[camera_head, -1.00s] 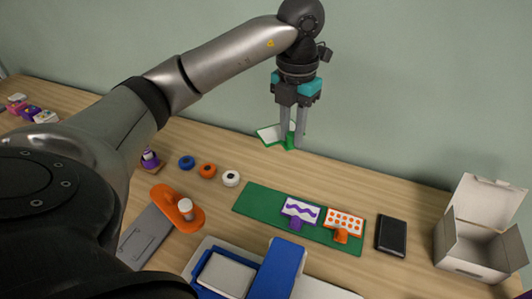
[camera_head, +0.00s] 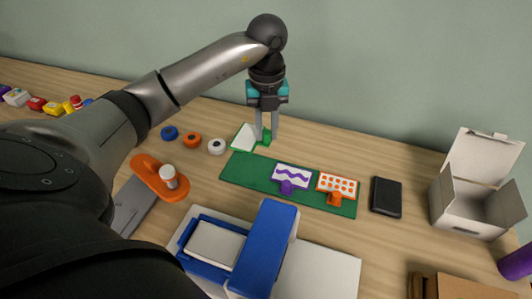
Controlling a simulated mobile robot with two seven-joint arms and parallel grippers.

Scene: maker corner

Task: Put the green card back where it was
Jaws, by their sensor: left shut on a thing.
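My left gripper (camera_head: 266,136) points down, shut on the green card, by the far left end of the green mat (camera_head: 240,174). The green card (camera_head: 243,138) has a white face with a green edge and a green foot between my fingertips; it is tilted. I cannot tell whether its foot touches anything. On the mat's right half stand a card with a purple wave (camera_head: 291,175) on a purple foot and a card with orange dots (camera_head: 337,184) on an orange foot. The mat's left half is bare. My right gripper is not in view.
Blue (camera_head: 169,132), orange (camera_head: 192,140) and white (camera_head: 216,146) rings lie left of the mat. A black box (camera_head: 386,197) and an open white carton (camera_head: 470,212) are at right. An orange tool (camera_head: 150,176) and a blue machine (camera_head: 263,245) are in front. The wall is behind.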

